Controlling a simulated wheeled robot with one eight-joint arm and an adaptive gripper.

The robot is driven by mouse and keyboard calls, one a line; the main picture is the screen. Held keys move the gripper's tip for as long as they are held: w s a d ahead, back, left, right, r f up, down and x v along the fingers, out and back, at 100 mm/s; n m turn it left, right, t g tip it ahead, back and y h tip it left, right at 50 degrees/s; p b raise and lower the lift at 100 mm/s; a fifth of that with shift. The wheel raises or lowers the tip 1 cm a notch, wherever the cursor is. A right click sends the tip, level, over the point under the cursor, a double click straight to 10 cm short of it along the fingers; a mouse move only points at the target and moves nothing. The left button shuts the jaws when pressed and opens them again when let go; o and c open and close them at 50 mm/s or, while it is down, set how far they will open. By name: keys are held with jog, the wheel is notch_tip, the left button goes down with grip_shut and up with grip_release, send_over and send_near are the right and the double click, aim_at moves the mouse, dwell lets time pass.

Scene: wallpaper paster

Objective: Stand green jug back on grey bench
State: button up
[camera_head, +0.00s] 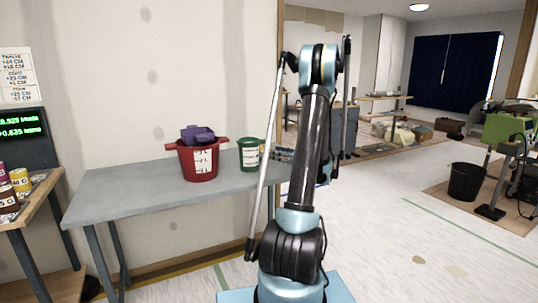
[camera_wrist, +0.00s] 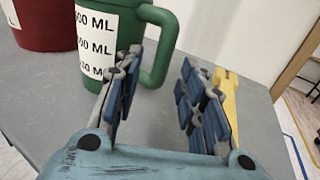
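The green jug (camera_head: 249,155) stands upright on the grey bench (camera_head: 130,190), toward its right end in the head view. In the wrist view the jug (camera_wrist: 118,35) shows its white label with ML marks, and its green handle (camera_wrist: 160,45) points right. My gripper (camera_wrist: 158,75) is open, with blue-padded fingers spread and nothing between them but a view of the bench (camera_wrist: 155,120). The left finger overlaps the jug's lower part and lies close to the handle; I cannot tell whether they touch. The jug's base is partly hidden by that finger.
A red bucket (camera_head: 198,162) holding a purple object (camera_head: 197,135) stands left of the jug. A yellow object (camera_wrist: 227,98) lies behind my right finger. A side table with cans (camera_head: 20,180) is at far left. The bench's left part is clear.

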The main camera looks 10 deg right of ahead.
jog(key=v, duration=1)
jog(key=shift+s+d, duration=0.1)
jog(key=shift+s, duration=0.05)
jog(key=a+n, duration=0.1)
jog(key=a, duration=0.1)
jog(key=a+n+g, duration=0.1)
jog(key=a, duration=0.1)
jog(key=s+a+r+n+g, duration=0.1)
jog(key=a, duration=0.1)
jog(key=shift+s+a+r, duration=0.1)
jog(key=shift+a, duration=0.05)
jog(key=s+a+f+n+g+h, duration=0.1)
jog(key=s+a+n+g+h, duration=0.4)
jog(key=s+a+n, duration=0.7)
jog(key=s+f+n+g+h, duration=0.1)
jog(key=s+n, duration=0.3)
jog(key=s, duration=0.4)
jog(key=s+a+f+n+g+h, duration=0.1)
jog(key=s+f+n+h, duration=0.2)
jog(key=s, duration=0.5)
jog(key=s+a+f+n+g+h, duration=0.1)
jog(key=s+f+n+g+h, duration=0.1)
jog(key=s, duration=0.6)
notch_tip(320, 180, down, 2)
jog(key=n+h, duration=0.1)
jog(key=n, duration=0.2)
jog(key=shift+s+f+n, duration=0.15)
jog(key=shift+s+n, duration=0.05)
jog(key=shift+n, duration=0.2)
